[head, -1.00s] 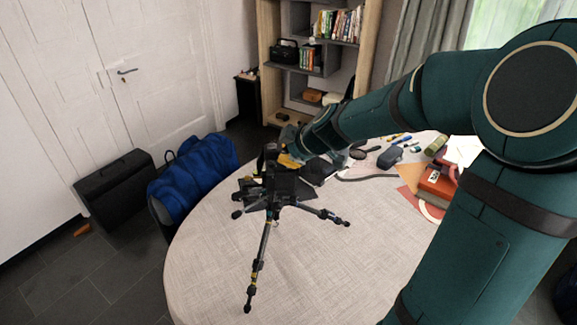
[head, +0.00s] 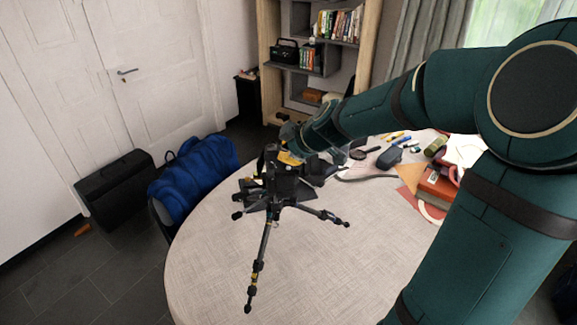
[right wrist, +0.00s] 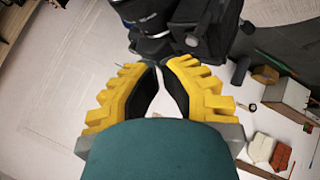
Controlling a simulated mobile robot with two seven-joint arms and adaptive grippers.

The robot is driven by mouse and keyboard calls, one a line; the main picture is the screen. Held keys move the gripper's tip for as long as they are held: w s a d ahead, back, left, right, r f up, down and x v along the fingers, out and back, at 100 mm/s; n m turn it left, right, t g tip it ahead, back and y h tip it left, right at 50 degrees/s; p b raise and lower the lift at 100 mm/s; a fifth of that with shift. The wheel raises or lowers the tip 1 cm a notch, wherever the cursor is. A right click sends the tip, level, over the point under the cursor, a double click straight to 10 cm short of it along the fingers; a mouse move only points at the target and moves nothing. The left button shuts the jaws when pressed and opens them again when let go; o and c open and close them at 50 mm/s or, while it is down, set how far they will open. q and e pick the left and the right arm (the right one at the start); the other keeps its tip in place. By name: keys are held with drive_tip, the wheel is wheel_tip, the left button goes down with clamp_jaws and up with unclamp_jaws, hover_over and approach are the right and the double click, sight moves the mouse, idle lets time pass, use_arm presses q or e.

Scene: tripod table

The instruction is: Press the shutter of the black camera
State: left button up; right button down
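The black camera (head: 286,182) stands on a black tripod (head: 262,250) on the round table. My right gripper (head: 285,158), with yellow fingers, is right at the top of the camera in the head view. In the right wrist view the fingertips (right wrist: 158,66) come together just below the camera's dark body (right wrist: 205,28), with nothing seen between them. The shutter button cannot be made out, and I cannot tell whether the fingertips touch the camera. My left gripper is not in view.
Behind lie a dark pouch (head: 389,158), a green cylinder (head: 435,146), pens and a red book (head: 437,186).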

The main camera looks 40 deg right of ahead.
sight(289, 166)
drive_tip(key=shift+r+p, duration=1.9)
drive_tip(key=shift+r, duration=0.6)
